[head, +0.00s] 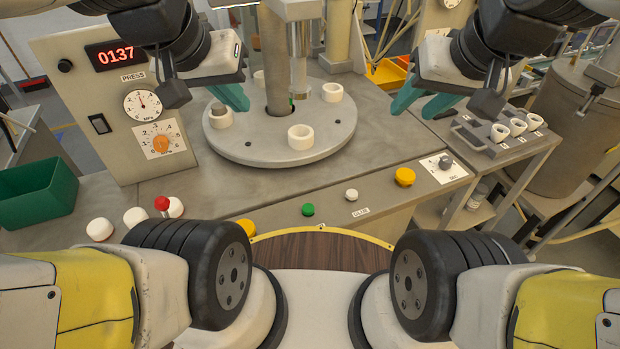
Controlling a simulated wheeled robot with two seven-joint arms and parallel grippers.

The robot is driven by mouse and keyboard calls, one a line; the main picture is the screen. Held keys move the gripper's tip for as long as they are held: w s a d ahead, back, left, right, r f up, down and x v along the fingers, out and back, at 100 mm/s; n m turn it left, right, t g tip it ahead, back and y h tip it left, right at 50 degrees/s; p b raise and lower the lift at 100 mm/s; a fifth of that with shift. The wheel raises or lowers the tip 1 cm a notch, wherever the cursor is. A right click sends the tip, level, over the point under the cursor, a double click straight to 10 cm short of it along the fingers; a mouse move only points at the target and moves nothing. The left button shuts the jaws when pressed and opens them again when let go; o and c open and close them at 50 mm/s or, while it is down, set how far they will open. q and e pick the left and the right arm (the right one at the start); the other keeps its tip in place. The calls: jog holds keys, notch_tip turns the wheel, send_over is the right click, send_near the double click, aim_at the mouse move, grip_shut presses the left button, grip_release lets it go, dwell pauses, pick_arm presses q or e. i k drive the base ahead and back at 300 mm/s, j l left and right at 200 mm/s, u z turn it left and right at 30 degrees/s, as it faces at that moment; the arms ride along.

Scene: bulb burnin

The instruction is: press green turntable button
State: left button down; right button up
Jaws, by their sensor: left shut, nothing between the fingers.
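The green button (308,210) sits on the front strip of the grey machine bench, in front of the round turntable (262,153). The turntable carries several white ring-shaped cups (300,138). My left gripper (236,98) has teal fingers, shut and empty, above the left part of the turntable. It is well behind the green button and apart from it. My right gripper (421,104) hangs to the right of the turntable, its teal fingers apart with nothing visible between them.
A white button (351,194) and a yellow button (405,176) stand right of the green one. A yellow button (247,227) is partly hidden by my arm. A red-topped knob (162,203) is at left, below the control panel (110,150). A green bin (38,193) stands far left.

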aim_at(308, 208)
jog(key=k+j+z, duration=0.15)
jog(key=k+j, duration=0.15)
jog(key=k+j+z, duration=0.2)
jog(key=k, duration=0.3)
